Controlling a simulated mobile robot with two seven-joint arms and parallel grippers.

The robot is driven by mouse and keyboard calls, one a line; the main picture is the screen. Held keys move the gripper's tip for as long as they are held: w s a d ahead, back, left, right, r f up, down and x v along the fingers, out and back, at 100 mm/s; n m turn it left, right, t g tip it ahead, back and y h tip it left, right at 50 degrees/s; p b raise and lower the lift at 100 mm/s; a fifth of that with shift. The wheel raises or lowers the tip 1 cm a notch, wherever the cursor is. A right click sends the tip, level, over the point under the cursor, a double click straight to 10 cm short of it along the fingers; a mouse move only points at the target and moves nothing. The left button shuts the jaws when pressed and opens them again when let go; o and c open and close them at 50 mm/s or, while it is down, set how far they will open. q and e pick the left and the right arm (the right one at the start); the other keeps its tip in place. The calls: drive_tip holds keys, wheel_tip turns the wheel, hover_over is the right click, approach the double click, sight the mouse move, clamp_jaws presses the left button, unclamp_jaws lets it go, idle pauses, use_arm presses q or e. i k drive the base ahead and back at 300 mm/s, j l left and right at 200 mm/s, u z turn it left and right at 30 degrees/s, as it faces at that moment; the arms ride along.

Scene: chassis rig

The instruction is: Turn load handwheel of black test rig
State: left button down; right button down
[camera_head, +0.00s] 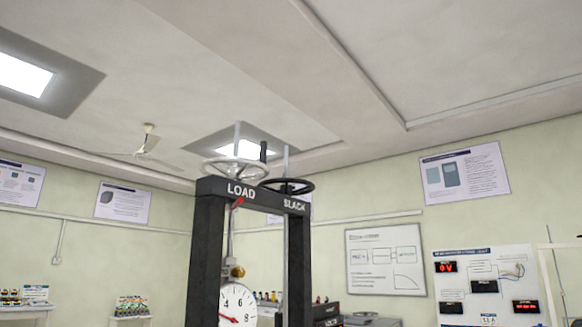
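The black test rig (208,240) stands in the lower middle of the head view, its lower part cut off by the frame's bottom edge. Its top beam bears the words LOAD and SLACK. Above LOAD sits a light grey handwheel (218,170) with an upright rod at its middle. Above SLACK sits a black handwheel (300,187) with its own rod. A dark upright peg (263,150) shows between the rods; I cannot tell which part it belongs to. A white dial gauge (237,304) with a red needle hangs inside the frame. Neither gripper is in view.
Benches with small apparatus stand at the lower left (130,320) and behind the rig. A panel with red displays (487,285) stands at the right. Posters hang on the walls, and a ceiling fan (148,148) hangs at the back left. The space around the handwheels looks clear.

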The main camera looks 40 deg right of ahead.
sight(232, 173)
drive_tip(key=i+l, duration=0.1)
drive_tip(key=l, duration=2.6)
drive_tip(key=i+l+u, duration=0.1)
drive_tip(key=l, duration=2.6)
